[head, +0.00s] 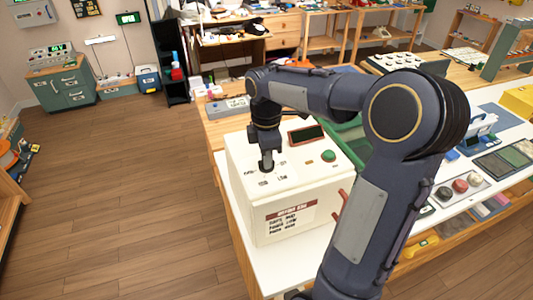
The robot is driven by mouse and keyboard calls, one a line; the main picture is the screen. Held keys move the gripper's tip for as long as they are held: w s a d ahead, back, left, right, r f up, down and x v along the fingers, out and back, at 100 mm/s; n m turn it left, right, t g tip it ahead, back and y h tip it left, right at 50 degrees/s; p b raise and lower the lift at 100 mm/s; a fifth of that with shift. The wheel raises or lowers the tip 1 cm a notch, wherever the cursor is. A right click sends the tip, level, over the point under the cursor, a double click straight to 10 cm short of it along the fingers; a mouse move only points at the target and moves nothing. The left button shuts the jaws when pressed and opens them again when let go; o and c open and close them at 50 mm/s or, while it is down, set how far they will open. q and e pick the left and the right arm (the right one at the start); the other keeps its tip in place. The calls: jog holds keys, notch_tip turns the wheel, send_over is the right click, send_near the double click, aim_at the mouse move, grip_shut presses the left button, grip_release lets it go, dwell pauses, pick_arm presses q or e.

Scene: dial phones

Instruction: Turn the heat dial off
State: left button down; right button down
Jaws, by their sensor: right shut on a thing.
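A white box-shaped machine (243,190) stands on the corner of a white-topped table, with a red-and-white printed label (291,216) on its front. My right arm reaches over the machine from the right. My right gripper (266,166) points down at the left part of the machine's top and is shut on a small dark dial there. The gripper hides most of the dial, so its setting cannot be read. Small printed marks surround it. A green button (327,156) and a dark display (306,135) are on the same top face. My left gripper is not in view.
A green object lies behind the machine, partly hidden by my arm. Red and dark knobs on a panel (460,187) and a blue device (478,133) are on the table at right. Red handles (341,203) stick out at the machine's right. The wooden floor (120,190) at left is clear.

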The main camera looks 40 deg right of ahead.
jog(key=shift+n, duration=0.7)
jog(key=c, duration=1.4)
grip_release()
jog(key=shift+c, duration=0.2)
notch_tip(320, 180, up, 8)
jog(key=shift+f, duration=0.2)
jog(key=shift+r, duration=0.15)
